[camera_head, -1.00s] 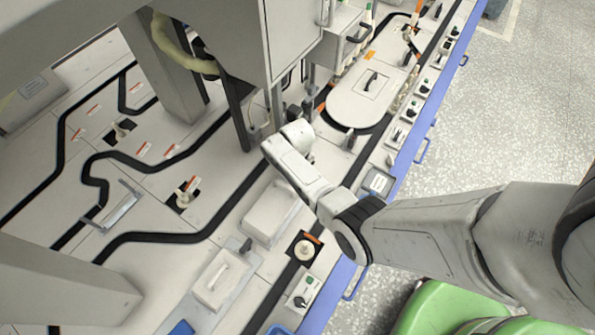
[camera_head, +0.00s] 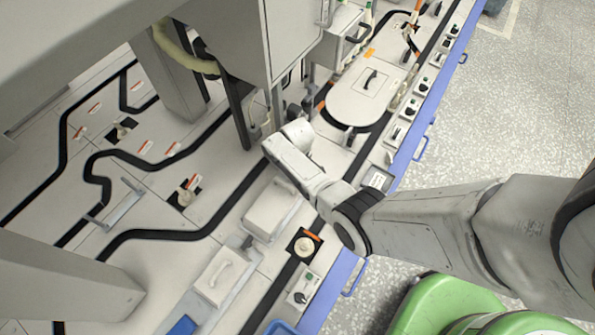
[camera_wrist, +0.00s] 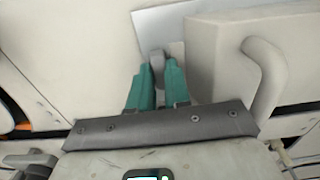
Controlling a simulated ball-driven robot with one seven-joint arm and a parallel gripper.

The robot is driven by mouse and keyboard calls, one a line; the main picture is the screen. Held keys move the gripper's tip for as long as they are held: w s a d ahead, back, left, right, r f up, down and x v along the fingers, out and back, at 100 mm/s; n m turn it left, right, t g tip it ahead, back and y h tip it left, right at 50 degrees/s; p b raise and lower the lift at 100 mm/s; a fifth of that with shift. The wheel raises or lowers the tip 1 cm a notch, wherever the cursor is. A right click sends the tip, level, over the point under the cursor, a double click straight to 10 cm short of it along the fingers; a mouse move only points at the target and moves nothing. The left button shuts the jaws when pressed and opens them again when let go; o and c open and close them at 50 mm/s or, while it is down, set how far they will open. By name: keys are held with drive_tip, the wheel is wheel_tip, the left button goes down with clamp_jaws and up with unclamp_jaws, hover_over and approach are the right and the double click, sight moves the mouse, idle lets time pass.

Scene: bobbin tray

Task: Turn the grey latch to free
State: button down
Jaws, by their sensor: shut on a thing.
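In the wrist view the grey latch (camera_wrist: 157,60) is a small rounded lever standing between my teal fingertips. My gripper (camera_wrist: 158,78) is shut on it, one finger on each side. The latch stands over a pale plate (camera_wrist: 165,22), close to the left side of a beige box (camera_wrist: 208,50). Its lower part is hidden by the fingers. In the head view my wrist hides the gripper and I cannot make out the latch.
The beige box has a curved handle (camera_wrist: 266,75) to the right of my gripper. In the head view, a lidded oval cover (camera_head: 345,103) and a grey cabinet (camera_head: 290,40) stand near my wrist. A blue-edged bench with several switch boxes runs along the right.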

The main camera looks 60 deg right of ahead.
drive_tip(key=c, duration=1.1)
unclamp_jaws()
wheel_tip(320, 180, up, 11)
drive_tip(key=p, duration=0.5)
drive_tip(key=shift+f, duration=0.1)
